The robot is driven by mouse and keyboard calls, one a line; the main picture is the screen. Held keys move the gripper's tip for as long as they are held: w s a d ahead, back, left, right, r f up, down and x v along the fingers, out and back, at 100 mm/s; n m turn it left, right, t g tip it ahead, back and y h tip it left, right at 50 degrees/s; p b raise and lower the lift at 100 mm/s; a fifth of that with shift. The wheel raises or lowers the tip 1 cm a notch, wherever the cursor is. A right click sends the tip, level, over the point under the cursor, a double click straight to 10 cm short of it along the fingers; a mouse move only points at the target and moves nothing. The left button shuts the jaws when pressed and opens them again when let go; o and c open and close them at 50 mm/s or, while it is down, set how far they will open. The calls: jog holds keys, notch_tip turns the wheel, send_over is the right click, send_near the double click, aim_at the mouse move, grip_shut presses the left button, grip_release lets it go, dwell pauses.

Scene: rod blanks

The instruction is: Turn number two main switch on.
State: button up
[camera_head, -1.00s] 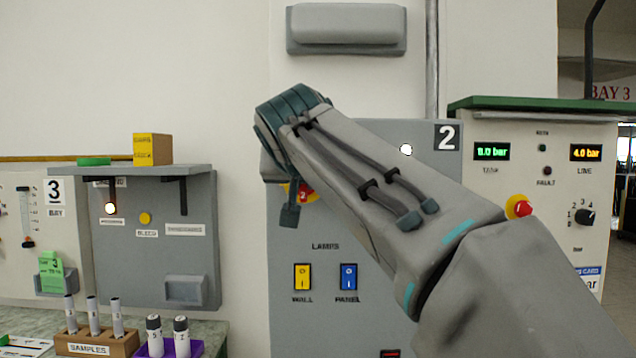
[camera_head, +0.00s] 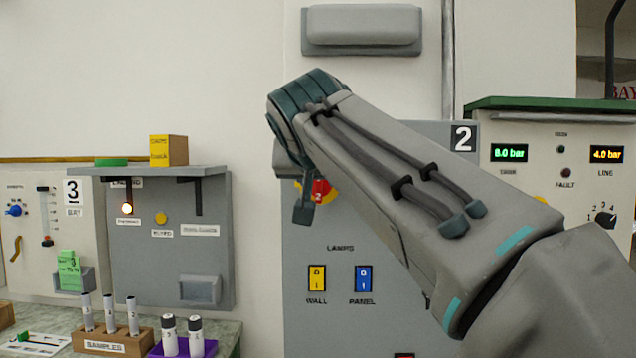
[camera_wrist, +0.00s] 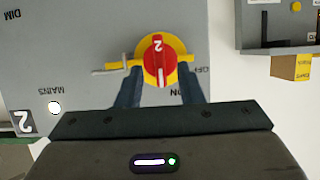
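The number two main switch is a red rotary knob (camera_wrist: 157,60) marked 2 on a yellow plate, on the grey panel (camera_wrist: 75,65). The wrist view shows it upside down. The knob's bar stands vertical in that picture, its white mark at the lower end. OFF lettering is at right, and ON is below, partly hidden by a finger. My gripper (camera_wrist: 160,80) is open, its two fingers apart at either side of the knob's lower half; contact is unclear.
A metal hasp (camera_wrist: 110,69) sticks out beside the switch. A lit white lamp (camera_wrist: 55,107) is near the MAINS label. Yellow and blue lamp switches (camera_head: 317,278) sit lower. A shelf with a yellow box (camera_head: 168,150) is at left; a gauge panel (camera_head: 520,175) is at right.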

jog(key=v, duration=1.1)
jog(key=shift+s, duration=0.1)
jog(key=d+f+n+g+p, duration=0.1)
jog(key=d+f+g+p, duration=0.2)
jog(key=f, duration=0.9)
jog(key=d+f+n+g, duration=0.1)
jog(key=d+f+g, duration=0.3)
jog(key=f, duration=0.9)
jog(key=s+d+f+g+p, duration=0.1)
jog(key=s+d+f, duration=0.1)
jog(key=s+f, duration=0.4)
jog(key=s+d+f+g+y+p, duration=0.1)
jog(key=s+f, duration=0.5)
jog(key=f, duration=0.7)
jog(key=shift+s+d+m+g, duration=0.25)
jog(key=shift+d+m+g, duration=0.15)
jog(key=shift+d+g, duration=0.6)
jog(key=shift+d, duration=0.1)
